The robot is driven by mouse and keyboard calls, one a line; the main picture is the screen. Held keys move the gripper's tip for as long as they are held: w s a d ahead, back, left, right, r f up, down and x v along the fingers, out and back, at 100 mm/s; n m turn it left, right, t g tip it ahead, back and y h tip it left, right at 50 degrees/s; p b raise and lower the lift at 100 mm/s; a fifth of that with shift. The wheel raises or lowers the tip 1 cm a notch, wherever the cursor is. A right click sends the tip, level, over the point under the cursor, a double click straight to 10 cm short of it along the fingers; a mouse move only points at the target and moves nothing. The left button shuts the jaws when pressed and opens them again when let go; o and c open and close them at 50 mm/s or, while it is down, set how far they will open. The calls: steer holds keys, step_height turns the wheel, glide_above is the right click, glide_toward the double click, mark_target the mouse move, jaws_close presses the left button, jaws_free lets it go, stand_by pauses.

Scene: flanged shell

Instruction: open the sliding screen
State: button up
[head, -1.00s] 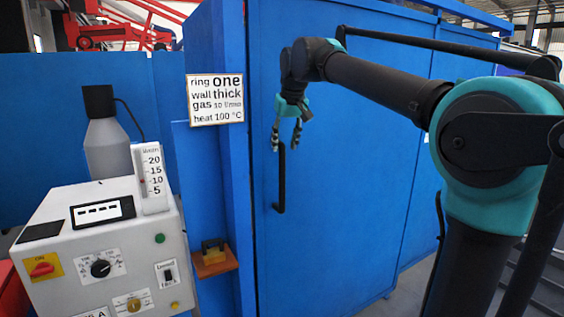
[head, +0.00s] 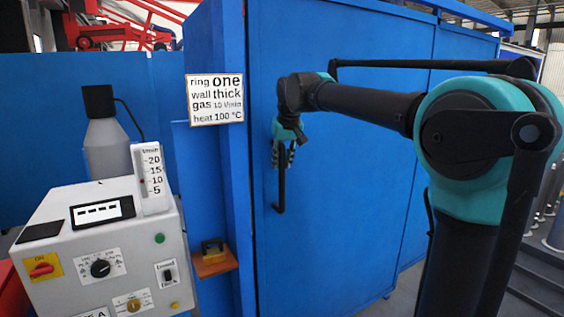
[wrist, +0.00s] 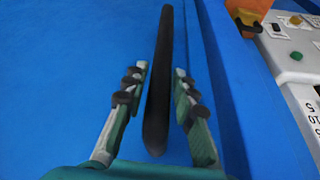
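The sliding screen (head: 340,200) is a large blue panel; its left edge meets a blue post, with no clear gap. A black vertical bar handle (head: 281,190) is mounted near that left edge. My gripper (head: 284,158) is at the upper part of the handle in the head view. In the wrist view the handle (wrist: 158,75) runs between the two fingers of my gripper (wrist: 158,95). The fingers are open, with space visible on both sides of the bar. The handle's upper end is hidden behind my gripper in the head view.
A white control box (head: 105,250) with dials and a flow gauge stands at the left. An orange bracket (head: 215,262) juts from the blue post left of the handle. A sign (head: 214,100) hangs above it. The panel right of the handle is bare.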

jaws_close()
steer(key=shift+d, duration=0.1)
